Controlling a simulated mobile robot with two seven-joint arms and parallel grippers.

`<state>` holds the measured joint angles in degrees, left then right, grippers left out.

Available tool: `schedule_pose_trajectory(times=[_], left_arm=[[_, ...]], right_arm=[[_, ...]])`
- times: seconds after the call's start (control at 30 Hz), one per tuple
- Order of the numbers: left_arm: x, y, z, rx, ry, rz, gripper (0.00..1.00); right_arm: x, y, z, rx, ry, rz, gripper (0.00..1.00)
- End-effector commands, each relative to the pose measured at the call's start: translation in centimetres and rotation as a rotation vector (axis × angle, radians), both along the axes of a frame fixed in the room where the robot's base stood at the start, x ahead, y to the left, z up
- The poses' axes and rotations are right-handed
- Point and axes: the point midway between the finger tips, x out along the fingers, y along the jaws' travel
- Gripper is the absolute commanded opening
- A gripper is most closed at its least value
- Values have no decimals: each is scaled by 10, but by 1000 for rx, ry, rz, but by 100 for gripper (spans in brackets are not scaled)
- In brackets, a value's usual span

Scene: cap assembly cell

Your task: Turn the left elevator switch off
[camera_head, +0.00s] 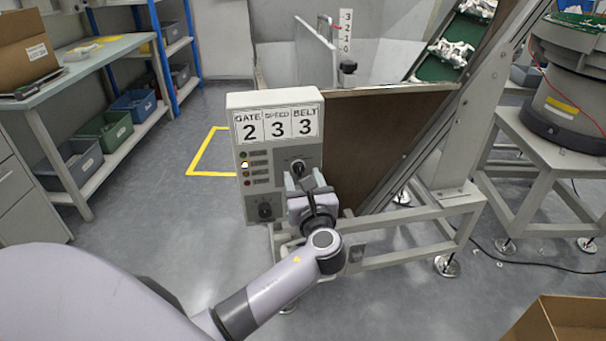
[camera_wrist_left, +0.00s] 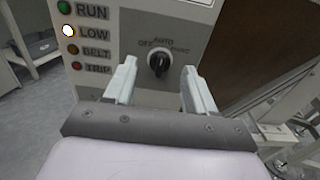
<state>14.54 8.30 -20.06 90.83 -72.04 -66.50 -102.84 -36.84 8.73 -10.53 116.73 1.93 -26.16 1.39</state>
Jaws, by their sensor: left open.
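The grey control box (camera_head: 232,150) carries a black rotary switch (camera_head: 298,166) on its front. In the left wrist view, this switch (camera_wrist_left: 158,62) has OFF at its left, AUTO above and a partly readable label at its right. Its handle stands roughly upright, towards AUTO. My left gripper (camera_head: 304,179) is open in front of it. In the left wrist view, its fingers (camera_wrist_left: 159,72) stand to the left and right of the switch, apart from each other; contact cannot be told. My right gripper is out of view.
A second black knob (camera_head: 265,210) sits lower on the box. The LOW lamp (camera_wrist_left: 68,31) is lit white. The brown hopper panel (camera_head: 385,135) and sloping conveyor frame (camera_head: 440,150) stand to the right. A cardboard box (camera_head: 560,325) is at bottom right. Floor at left is open.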

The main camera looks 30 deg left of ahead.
Motion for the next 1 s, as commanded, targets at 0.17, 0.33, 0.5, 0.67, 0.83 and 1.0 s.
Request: schedule_pose_trajectory(times=[0.17, 0.33, 0.5, 0.67, 0.83, 1.0], left_arm=[[14, 14, 0, 1, -1, 0, 55], [18, 18, 0, -1, -1, -1, 55], [18, 18, 0, -2, -1, -1, 55], [17, 18, 0, -2, -1, -1, 3], [17, 18, 0, -4, -2, -1, 1], [17, 18, 0, -26, -25, -1, 1]], right_arm=[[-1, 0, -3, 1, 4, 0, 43], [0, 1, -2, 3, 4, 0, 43], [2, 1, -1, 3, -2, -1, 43], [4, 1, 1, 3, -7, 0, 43], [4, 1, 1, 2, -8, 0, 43], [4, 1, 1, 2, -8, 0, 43]])
